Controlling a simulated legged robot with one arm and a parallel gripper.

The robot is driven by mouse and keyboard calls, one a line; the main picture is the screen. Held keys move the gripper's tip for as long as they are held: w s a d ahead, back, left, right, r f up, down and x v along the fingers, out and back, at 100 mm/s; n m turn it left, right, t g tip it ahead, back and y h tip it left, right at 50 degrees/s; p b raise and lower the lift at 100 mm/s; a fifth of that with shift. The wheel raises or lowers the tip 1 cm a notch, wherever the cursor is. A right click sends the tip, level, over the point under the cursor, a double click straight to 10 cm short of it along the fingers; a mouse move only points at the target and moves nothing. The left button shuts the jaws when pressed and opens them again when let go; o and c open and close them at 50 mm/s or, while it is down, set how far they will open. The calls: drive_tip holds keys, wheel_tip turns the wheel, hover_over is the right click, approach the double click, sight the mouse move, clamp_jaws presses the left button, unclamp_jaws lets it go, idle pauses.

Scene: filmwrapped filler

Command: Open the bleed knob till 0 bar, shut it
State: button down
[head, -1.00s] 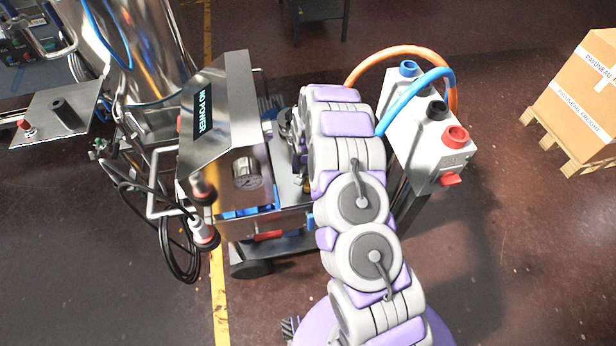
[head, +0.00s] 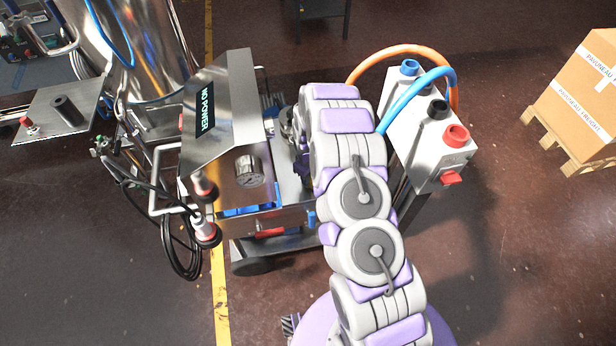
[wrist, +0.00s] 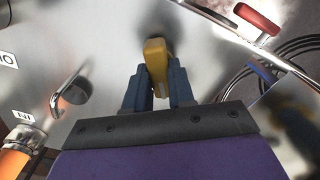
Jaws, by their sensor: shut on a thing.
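A yellow knob (wrist: 155,60), which I take to be the bleed knob, stands on a metal panel in the wrist view. My gripper (wrist: 158,82) is shut on it, one blue-grey finger on each side. In the head view my arm hides the gripper and the knob on the right side of the machine. A round pressure gauge (head: 249,170) sits on the machine's front (head: 222,130); its reading is too small to make out.
A grey lever (wrist: 72,94) and an orange hose (wrist: 14,162) are left of the knob in the wrist view, a red handle (wrist: 258,18) right. In the head view, a grey post box (head: 425,130) with hoses stands right of my arm. Cables hang left of the machine.

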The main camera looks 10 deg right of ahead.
drive_tip(key=shift+s+f+n, duration=0.15)
drive_tip(key=shift+s+n, duration=0.1)
drive_tip(key=shift+n, duration=0.85)
drive_tip(key=c, duration=1)
unclamp_jaws()
drive_tip(key=shift+w+d, duration=0.1)
drive_tip(key=shift+o, duration=0.2)
drive_tip(key=shift+r, duration=0.25)
drive_tip(key=shift+w+r, duration=0.1)
drive_tip(key=shift+r, duration=0.15)
wheel_tip(320, 180, up, 16)
drive_tip(key=p, duration=0.3)
drive_tip(key=shift+r, duration=0.25)
